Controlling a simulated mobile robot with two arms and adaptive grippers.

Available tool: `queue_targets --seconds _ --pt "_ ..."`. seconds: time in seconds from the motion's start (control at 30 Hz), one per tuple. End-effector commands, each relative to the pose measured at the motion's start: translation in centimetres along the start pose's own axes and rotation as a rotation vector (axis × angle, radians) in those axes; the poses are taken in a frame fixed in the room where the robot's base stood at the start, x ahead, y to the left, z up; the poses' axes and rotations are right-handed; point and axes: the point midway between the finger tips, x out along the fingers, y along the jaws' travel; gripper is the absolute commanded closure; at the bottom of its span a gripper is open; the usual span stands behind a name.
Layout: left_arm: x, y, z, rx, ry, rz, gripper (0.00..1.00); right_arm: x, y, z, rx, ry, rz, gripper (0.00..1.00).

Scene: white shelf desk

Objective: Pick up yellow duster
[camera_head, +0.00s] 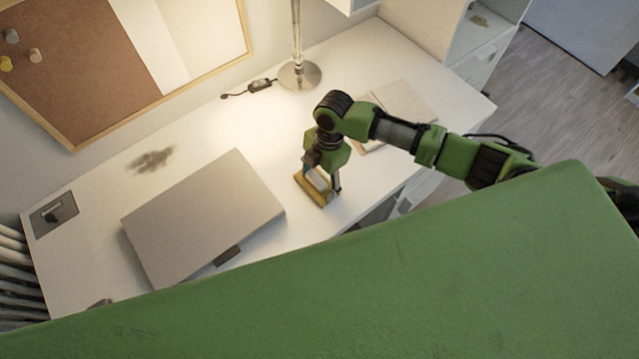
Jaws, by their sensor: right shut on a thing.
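The yellow duster (312,191) is a small block with a yellow body and a paler, greyish part on top. It is on or just above the white desk (245,128), right of the grey laptop. I cannot tell whether it touches the desk. My right gripper (322,182) points down over the duster and is shut on it, with a finger at its right side. The gripper hides part of the duster. My left gripper is not in view.
A closed grey laptop (203,215) lies left of the duster. A lamp base (299,76) stands behind, with a cable switch (260,86) beside it. A notebook (405,101) lies right, partly behind my right arm. A dark smudge (150,160) marks the desk at the back left.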

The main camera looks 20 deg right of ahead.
Motion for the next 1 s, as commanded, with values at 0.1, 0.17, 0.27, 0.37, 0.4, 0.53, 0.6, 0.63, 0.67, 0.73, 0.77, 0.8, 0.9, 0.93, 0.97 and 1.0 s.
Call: queue_targets --seconds 0.1,0.17,0.27,0.37,0.4,0.53,0.6,0.63,0.67,0.73,0.77,0.8,0.9,0.93,0.97,1.0 --pt "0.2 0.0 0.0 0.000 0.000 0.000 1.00 0.8 -0.7 0.0 -0.001 -0.002 -0.016 0.59" --pt "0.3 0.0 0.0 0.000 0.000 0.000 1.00 0.7 -0.7 0.0 -0.001 -0.002 -0.016 0.59" --pt "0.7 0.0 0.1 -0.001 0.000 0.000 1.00 0.0 -0.6 -0.1 -0.002 -0.001 -0.014 0.65" --pt "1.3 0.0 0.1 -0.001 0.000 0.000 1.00 -1.4 -0.5 -0.3 -0.002 -0.001 -0.011 0.85" --pt "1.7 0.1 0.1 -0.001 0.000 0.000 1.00 -2.3 -0.4 -0.4 -0.003 -0.001 -0.008 0.85" --pt "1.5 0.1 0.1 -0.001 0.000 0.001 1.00 -4.8 -2.5 -1.3 -0.004 -0.001 -0.010 0.85" --pt "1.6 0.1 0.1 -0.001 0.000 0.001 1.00 -6.3 -3.6 -1.8 -0.004 -0.001 -0.007 0.85" --pt "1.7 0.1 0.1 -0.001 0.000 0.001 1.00 -7.0 -4.1 -2.0 -0.005 -0.002 -0.006 0.85" --pt "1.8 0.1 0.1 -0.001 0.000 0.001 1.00 -7.6 -4.6 -2.3 -0.004 0.000 -0.006 0.85" --pt "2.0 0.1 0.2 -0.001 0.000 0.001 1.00 -8.6 -6.1 -2.8 -0.005 -0.001 -0.008 0.85" --pt "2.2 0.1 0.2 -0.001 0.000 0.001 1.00 -8.8 -6.8 -3.0 -0.004 -0.001 -0.008 0.85" --pt "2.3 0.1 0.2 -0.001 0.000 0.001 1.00 -9.2 -7.7 -3.3 -0.005 0.000 -0.009 0.85" --pt "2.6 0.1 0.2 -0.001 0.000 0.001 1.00 -10.1 -9.6 -3.9 -0.003 -0.001 -0.007 0.85" --pt "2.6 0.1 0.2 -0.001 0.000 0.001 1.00 -10.4 -10.1 -4.0 -0.003 -0.001 -0.006 0.85" --pt "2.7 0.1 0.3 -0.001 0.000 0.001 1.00 -10.6 -10.6 -4.2 -0.002 -0.001 -0.006 0.85" --pt "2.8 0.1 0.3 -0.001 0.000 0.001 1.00 -10.9 -11.3 -4.4 -0.002 -0.001 -0.007 0.85"
